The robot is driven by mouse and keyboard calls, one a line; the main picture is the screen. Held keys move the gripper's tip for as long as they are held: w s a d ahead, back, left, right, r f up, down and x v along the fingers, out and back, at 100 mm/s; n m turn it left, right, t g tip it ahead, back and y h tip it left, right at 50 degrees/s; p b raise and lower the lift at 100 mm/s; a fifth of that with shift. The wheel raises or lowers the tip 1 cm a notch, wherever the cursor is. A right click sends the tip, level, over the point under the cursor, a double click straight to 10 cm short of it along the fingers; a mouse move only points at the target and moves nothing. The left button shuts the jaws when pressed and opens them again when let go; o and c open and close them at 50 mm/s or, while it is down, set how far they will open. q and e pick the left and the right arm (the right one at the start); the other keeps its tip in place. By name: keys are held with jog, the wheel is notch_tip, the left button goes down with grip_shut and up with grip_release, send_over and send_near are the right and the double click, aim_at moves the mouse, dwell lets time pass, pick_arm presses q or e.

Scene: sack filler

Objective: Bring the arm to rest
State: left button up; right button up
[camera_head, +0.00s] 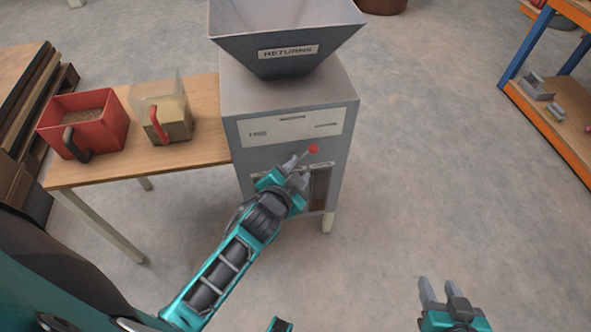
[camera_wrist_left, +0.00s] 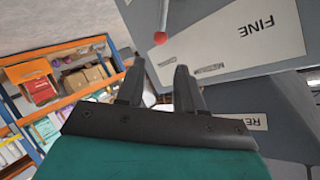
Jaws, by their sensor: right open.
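My left arm reaches up to the front of the grey sack filler (camera_head: 290,95). My left gripper (camera_head: 284,176) is at its front panel, just below and left of a lever with a red knob (camera_head: 314,149). In the left wrist view the fingers (camera_wrist_left: 160,70) stand apart with nothing seen between them, and the red knob (camera_wrist_left: 160,38) shows beyond the tips, apart from them. My right gripper (camera_head: 441,290) is at the bottom right over the floor, with its fingers apart and empty.
A wooden table (camera_head: 190,152) left of the machine bears a red bin (camera_head: 105,128) of grainy material and a clear bin (camera_head: 173,125) with tan contents. A blue and orange shelf (camera_head: 545,118) stands at right. The floor between is clear.

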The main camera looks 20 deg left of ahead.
jog(key=shift+d, duration=0.1)
dwell(0.6)
pick_arm(q)
jog(key=s+r+n+g+h+p, duration=0.1)
jog(key=s+n+p, duration=0.3)
jog(key=s, duration=0.9)
jog(key=shift+s+r+g+h, duration=0.3)
jog(key=shift+s+g+h, duration=0.1)
jog(key=shift+g+h, duration=0.35)
pick_arm(e)
jog(key=r, duration=0.1)
jog(key=d+r, duration=0.1)
jog(key=shift+s+d+r, duration=0.25)
jog(key=shift+d+r, duration=0.05)
jog(key=shift+r, duration=0.1)
jog(key=shift+a, duration=0.2)
